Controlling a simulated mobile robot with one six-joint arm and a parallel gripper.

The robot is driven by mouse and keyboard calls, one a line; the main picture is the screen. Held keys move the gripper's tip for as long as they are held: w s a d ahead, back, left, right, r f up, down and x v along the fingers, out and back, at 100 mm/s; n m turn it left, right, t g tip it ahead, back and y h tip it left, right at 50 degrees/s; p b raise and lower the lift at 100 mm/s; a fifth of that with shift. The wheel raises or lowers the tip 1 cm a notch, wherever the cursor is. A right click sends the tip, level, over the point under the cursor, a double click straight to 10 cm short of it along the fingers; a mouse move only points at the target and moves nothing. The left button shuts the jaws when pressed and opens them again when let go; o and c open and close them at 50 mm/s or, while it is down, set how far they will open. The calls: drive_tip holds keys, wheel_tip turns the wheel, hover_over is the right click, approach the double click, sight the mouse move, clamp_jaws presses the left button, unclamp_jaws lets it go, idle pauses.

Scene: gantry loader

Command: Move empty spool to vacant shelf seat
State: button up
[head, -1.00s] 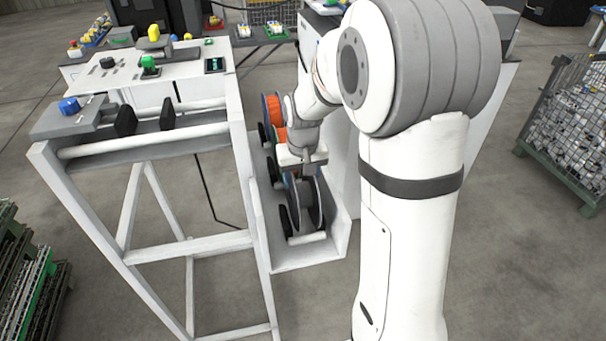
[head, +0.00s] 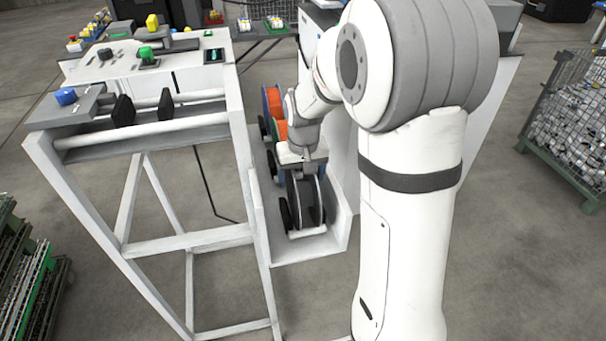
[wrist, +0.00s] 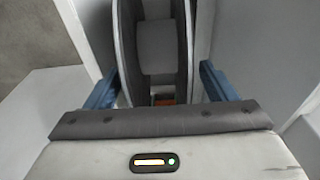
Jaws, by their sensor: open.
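An empty spool (head: 307,200) with dark flanges and a bare grey hub stands upright at the near end of a white trough (head: 312,250). It also shows in the wrist view (wrist: 158,48). My gripper (wrist: 160,88) is open, with one blue finger on each side of the spool; contact cannot be told. In the head view my gripper (head: 302,172) is at the spool's top, and my arm covers part of the trough. Two white rails with two black upright pieces (head: 124,110) on a white frame at left hold no spool; I cannot tell whether this is the shelf seat.
Spools with orange (head: 273,102) and other colours stand behind in the same trough. A control panel (head: 140,62) tops the white frame (head: 185,243). A wire basket (head: 570,130) stands at right. Open floor lies in front.

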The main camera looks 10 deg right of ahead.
drive_tip(key=r, duration=0.5)
drive_tip(key=s+r, duration=0.1)
drive_tip(key=r, duration=0.1)
drive_tip(key=shift+r+b, duration=0.35)
drive_tip(key=shift+b, duration=0.05)
drive_tip(key=s+r+t, duration=0.1)
drive_tip(key=s, duration=1.9)
drive_tip(key=shift+s+d+r+t, duration=0.25)
drive_tip(key=shift+s+t, duration=0.05)
drive_tip(key=shift+s, duration=0.05)
